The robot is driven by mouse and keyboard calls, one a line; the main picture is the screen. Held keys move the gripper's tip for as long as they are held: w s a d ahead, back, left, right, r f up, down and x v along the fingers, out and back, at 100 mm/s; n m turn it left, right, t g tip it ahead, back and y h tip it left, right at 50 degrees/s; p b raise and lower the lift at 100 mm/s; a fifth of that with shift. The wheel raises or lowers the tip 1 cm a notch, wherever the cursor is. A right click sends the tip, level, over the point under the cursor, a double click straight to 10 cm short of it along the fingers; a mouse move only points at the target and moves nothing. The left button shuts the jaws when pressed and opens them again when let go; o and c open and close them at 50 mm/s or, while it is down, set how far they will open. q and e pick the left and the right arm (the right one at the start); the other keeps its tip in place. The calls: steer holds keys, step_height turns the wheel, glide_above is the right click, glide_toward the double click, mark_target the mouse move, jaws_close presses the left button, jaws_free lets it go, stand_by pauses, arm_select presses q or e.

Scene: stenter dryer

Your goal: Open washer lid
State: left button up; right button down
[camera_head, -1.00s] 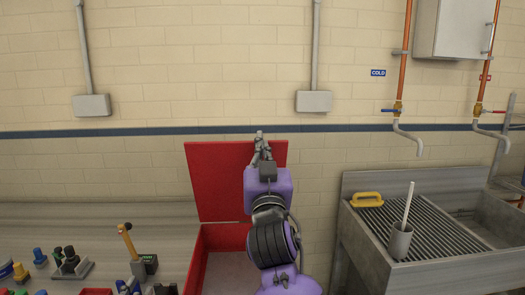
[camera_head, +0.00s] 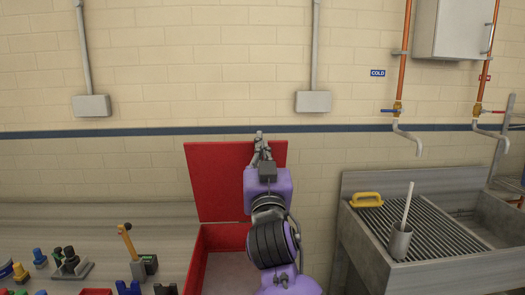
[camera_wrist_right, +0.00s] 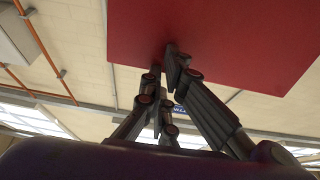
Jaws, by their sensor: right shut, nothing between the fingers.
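The red lid (camera_head: 213,180) stands raised, nearly upright, at the back of the red washer box (camera_head: 212,240) in the head view. The box's pale inside shows below the lid, partly hidden by my right arm. My right gripper (camera_head: 260,137) is shut and empty at the lid's top edge, toward its right side. In the right wrist view the lid (camera_wrist_right: 225,40) fills the upper part, with the closed fingertips (camera_wrist_right: 163,58) at or very near its surface; I cannot tell whether they touch. My left gripper is out of view.
A worktop (camera_head: 90,218) with several small tools and a yellow-handled hammer (camera_head: 127,240) lies at the left. A metal sink (camera_head: 400,262) with a yellow brush (camera_head: 367,199) and grey cup (camera_head: 400,240) stands at the right. The tiled wall is close behind the lid.

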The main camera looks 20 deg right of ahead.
steer(key=p+x, duration=0.1)
steer(key=x, duration=0.6)
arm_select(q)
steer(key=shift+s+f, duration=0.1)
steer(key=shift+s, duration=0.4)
arm_select(e)
steer(key=w+d, duration=0.2)
steer(key=w, duration=0.5)
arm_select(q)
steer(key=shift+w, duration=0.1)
arm_select(e)
steer(key=shift+s+r, duration=0.1)
steer(key=shift+s, duration=0.05)
